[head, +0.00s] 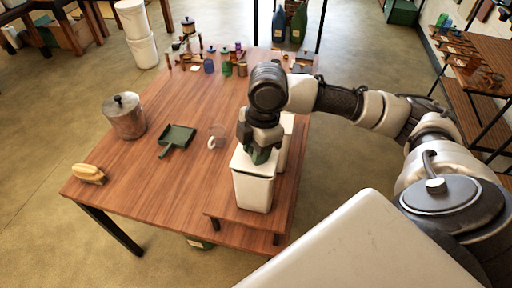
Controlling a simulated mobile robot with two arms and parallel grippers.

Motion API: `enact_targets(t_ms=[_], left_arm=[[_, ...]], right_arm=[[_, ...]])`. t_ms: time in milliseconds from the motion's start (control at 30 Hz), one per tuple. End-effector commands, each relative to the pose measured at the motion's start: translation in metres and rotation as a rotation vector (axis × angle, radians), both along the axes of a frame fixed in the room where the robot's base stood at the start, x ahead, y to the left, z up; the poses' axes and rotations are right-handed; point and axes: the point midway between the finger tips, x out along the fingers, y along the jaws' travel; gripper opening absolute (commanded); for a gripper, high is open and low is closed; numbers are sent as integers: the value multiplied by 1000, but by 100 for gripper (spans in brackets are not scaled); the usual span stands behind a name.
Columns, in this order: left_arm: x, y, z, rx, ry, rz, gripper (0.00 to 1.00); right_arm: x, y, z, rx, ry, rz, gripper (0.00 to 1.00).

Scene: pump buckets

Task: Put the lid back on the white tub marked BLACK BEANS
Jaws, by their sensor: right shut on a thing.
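A white tub (252,192) with a square top stands on a low wooden riser at the table's front right. A second white tub (286,140) stands right behind it, partly hidden by my gripper. I cannot read a marking on either. My right gripper (260,154) points down over the front tub and is shut on a small dark green part, which looks like the knob of a lid (242,160). The white lid appears at the tub's top; I cannot tell whether it is seated or just above. My left gripper is not in view.
A metal canister (124,116), a dark green dustpan (177,139), a brush (88,173) and a clear cup (217,132) stand or lie on the left and middle of the wooden table (165,200). Several small jars crowd its far end.

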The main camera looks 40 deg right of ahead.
Motion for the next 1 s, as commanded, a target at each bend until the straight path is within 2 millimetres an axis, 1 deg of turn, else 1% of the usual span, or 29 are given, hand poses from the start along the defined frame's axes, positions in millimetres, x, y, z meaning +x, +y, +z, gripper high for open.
enact_targets(t_ms=[367, 700, 1000], left_arm=[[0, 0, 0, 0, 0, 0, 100], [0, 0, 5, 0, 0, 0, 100], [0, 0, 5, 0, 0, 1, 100]], right_arm=[[0, 0, 0, 0, 1, 0, 9], [0, 0, -6, 0, 2, -1, 9], [0, 0, -8, 0, 0, 0, 9]])
